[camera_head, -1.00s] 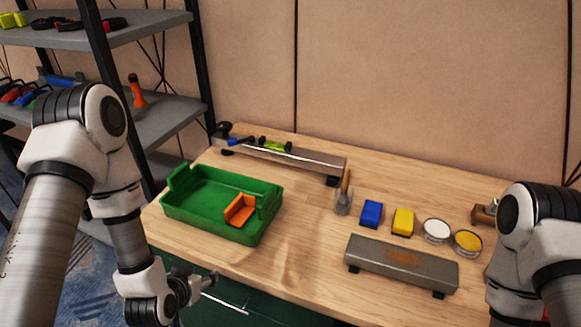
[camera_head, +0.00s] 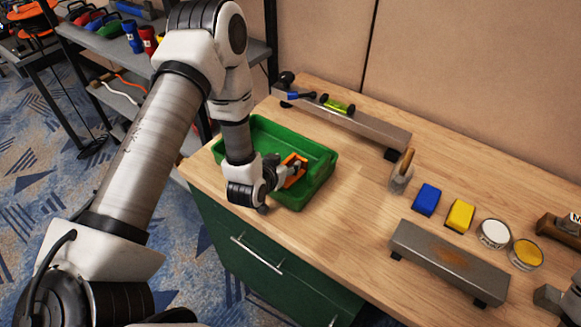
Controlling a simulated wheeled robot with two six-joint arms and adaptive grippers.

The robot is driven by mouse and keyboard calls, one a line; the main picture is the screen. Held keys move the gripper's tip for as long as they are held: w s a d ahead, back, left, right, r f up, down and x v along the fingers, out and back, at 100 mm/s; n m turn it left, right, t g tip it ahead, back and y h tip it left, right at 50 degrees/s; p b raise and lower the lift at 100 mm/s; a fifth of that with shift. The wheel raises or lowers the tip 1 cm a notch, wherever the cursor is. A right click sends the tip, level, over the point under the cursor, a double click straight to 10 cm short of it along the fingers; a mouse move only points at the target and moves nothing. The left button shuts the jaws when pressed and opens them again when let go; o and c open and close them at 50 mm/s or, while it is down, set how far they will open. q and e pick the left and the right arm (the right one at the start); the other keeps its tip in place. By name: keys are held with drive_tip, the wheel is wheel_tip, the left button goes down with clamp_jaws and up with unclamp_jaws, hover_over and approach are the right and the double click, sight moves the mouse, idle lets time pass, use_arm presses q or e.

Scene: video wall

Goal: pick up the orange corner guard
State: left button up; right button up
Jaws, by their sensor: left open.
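The orange corner guard (camera_head: 296,176) lies in the green tray (camera_head: 322,173) on the left part of the wooden workbench. My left gripper (camera_head: 288,170) is over the front of the tray, right at the corner guard, and partly covers it. Its jaws are open; I cannot tell whether they touch the guard. My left arm hides the tray's left part. A bit of my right gripper (camera_head: 557,300) shows at the right edge, too cut off to read its jaws.
A long grey rail (camera_head: 350,122) with small tools runs along the back. The bench's middle is clear.

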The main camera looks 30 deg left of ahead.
use_arm(q)
drive_tip(key=shift+s, duration=0.15)
drive_tip(key=shift+c, duration=1.1)
clamp_jaws()
